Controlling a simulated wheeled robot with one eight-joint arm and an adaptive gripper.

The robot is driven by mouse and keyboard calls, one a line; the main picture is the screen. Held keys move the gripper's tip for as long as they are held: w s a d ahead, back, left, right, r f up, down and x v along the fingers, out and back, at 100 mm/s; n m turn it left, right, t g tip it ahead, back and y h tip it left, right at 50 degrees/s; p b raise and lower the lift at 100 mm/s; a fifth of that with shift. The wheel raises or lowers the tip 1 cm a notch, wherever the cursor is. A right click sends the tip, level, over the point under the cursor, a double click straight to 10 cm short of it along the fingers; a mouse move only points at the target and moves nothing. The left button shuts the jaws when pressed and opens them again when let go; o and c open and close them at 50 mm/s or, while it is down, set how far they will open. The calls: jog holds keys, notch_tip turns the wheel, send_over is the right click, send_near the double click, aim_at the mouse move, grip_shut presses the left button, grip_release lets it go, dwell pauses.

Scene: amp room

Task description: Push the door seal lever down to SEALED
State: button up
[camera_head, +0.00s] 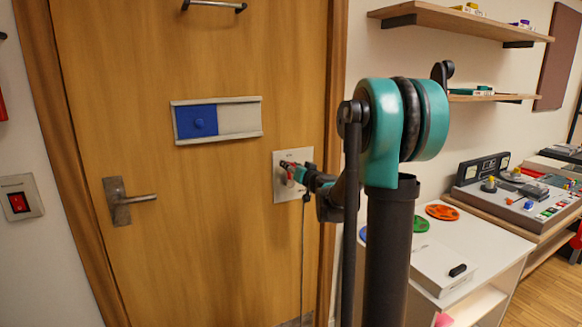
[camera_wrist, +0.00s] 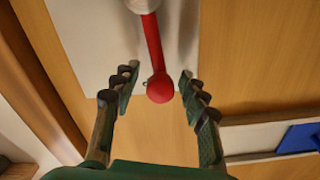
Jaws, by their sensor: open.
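The door seal lever (camera_wrist: 153,48) is a red rod ending in a round red knob. In the wrist view the knob lies between my two fingers, with a gap on both sides. My gripper (camera_wrist: 158,76) is open around it and does not visibly grip it. The lever sits on a pale plate (camera_wrist: 85,30) on the wooden door (camera_head: 225,215). In the head view my gripper (camera_head: 298,173) is at this plate (camera_head: 283,190) and partly hides the lever. Small lettering on the plate cannot be read.
A blue and grey sliding sign (camera_head: 240,118) and a metal door handle (camera_head: 130,200) are left of the plate. A thin cord hangs below it. My arm stands before a white table (camera_head: 480,240) on the right. A red switch (camera_head: 18,202) is at far left.

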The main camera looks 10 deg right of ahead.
grip_shut()
dwell(0.4)
jog(key=shift+w+d, duration=0.1)
jog(key=d+m, duration=0.1)
jog(key=m, duration=0.1)
jog(key=w+d+m, duration=0.1)
jog(key=d+m, duration=0.1)
jog(key=shift+f+m, duration=0.2)
jog(key=shift+m, duration=0.1)
jog(key=w+d+f+m, duration=0.1)
jog(key=d+f+m, duration=0.4)
jog(key=m, duration=0.8)
jog(key=shift+w+d+f, duration=0.25)
jog(key=shift+w+f, duration=0.1)
jog(key=shift+f, duration=0.9)
jog(key=shift+m, duration=0.3)
